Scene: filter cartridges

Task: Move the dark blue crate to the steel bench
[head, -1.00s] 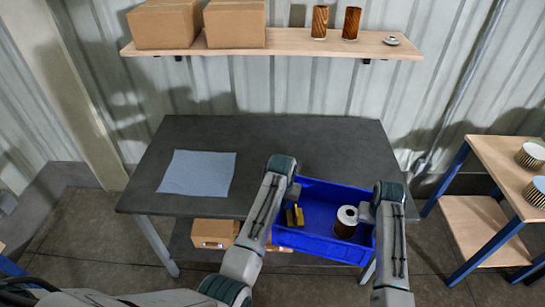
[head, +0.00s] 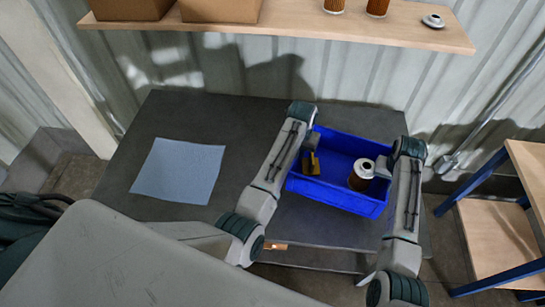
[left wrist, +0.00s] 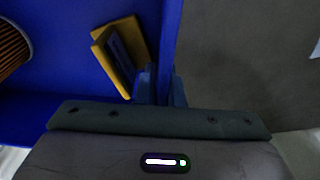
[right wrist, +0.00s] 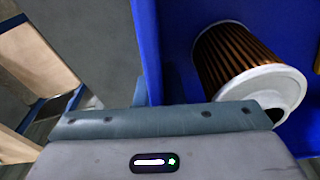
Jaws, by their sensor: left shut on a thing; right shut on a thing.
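The dark blue crate (head: 333,192) is over the right part of the dark grey bench (head: 240,130). I cannot tell whether it rests on the top or hangs just above. It holds a brown pleated filter cartridge with a white cap (head: 360,177) and a yellow object (head: 312,165). My left gripper (left wrist: 160,85) is shut on the crate's left wall; my right gripper (right wrist: 150,92) is shut on its right wall. In the head view my arms hide the fingertips and parts of both end walls.
A light blue sheet (head: 180,171) lies on the bench's left. A wall shelf (head: 300,33) above holds cardboard boxes (head: 221,10), amber filters (head: 377,7) and a small grey part (head: 433,21). A wooden rack with blue legs (head: 495,225) stands at the right. Bench space between sheet and crate is clear.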

